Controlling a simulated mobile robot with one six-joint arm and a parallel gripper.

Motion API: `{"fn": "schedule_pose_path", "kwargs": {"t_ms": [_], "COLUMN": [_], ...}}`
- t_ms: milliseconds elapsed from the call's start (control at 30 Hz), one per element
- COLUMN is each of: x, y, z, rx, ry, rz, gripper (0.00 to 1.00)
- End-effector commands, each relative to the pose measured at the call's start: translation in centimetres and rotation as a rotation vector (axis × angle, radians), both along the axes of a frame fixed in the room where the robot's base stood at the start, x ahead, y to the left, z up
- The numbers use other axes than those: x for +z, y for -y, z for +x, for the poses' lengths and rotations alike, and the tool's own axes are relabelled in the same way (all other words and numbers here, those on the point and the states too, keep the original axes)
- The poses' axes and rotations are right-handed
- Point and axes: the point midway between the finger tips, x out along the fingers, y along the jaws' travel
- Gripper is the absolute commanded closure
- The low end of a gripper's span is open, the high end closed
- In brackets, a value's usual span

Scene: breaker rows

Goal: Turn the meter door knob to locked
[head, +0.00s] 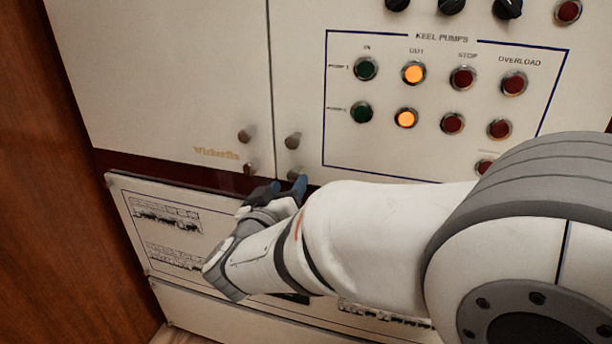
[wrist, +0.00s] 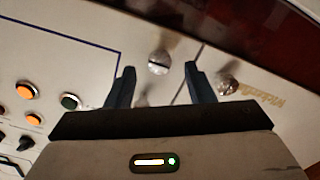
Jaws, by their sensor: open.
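No label shows which is the meter door's. In the wrist view, one slotted knob (wrist: 158,63) shows between the spread fingers (wrist: 160,80), without visible contact. Another knob (wrist: 228,86) lies outside the right finger.
The Keel Pumps panel (head: 440,163) has green, red and lit orange buttons to the right. Black rotary switches (head: 451,5) are above. A dark red strip (head: 150,167) runs below the doors, over a lower panel (head: 135,190). A wooden wall (head: 40,200) stands at the left.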

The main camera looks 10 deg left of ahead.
Motion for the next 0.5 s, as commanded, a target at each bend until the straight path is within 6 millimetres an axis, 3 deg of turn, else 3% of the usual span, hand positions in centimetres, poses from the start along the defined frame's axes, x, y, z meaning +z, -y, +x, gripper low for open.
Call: {"fn": "schedule_pose_path", "kwargs": {"t_ms": [200, 500], "x": [-0.1, 0.0], "y": [0.2, 0.2], "z": [2.2, 2.4], "rx": [-0.002, 0.0], "ry": [0.001, 0.0], "rz": [0.001, 0.001], "gripper": [0.52, 0.52]}}
